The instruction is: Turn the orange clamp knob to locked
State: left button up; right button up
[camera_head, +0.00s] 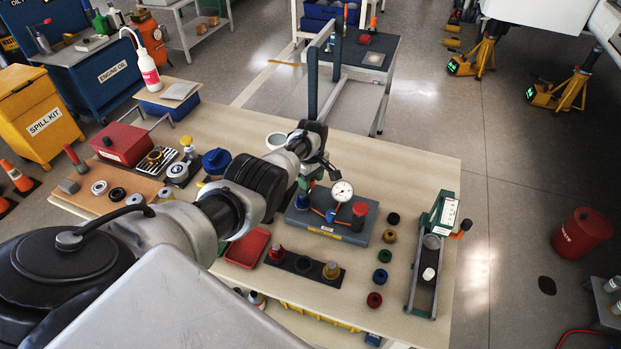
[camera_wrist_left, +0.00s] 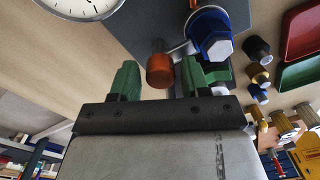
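My left gripper (camera_head: 310,178) reaches over the table from the left, above the grey gauge block (camera_head: 345,232). In the left wrist view its two green fingers (camera_wrist_left: 160,80) are spread apart. An orange knob-like cylinder (camera_wrist_left: 160,70) shows in the gap between them, with space to the left finger; I cannot tell whether it touches the right one. A blue hexagonal part (camera_wrist_left: 212,38) is just beside it, beyond the right finger. The dial gauge (camera_head: 342,191) stands at the gripper's right and also shows in the wrist view (camera_wrist_left: 85,5). The knob is largely hidden in the head view. My right gripper is not in view.
A red knob (camera_head: 359,212) stands on the block's right end. A green clamp fixture (camera_head: 435,245) with an orange end (camera_head: 462,228) stands farther right. Several coloured rings lie between. A red tray (camera_head: 247,247) and a dark strip with fittings (camera_head: 303,265) lie in front.

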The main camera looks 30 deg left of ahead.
pick_arm(q)
jog(key=shift+o, duration=0.7)
jog(key=shift+r, duration=0.1)
jog(key=shift+r+p, duration=0.35)
notch_tip(320, 180, up, 5)
jog(key=p, duration=0.2)
jog(key=shift+w+f+p, duration=0.1)
jog(key=shift+f+p, duration=0.1)
jog(key=shift+p, duration=0.2)
jog(key=shift+r+p, duration=0.4)
jog(key=shift+r, duration=2.3)
jog(key=shift+f, duration=0.1)
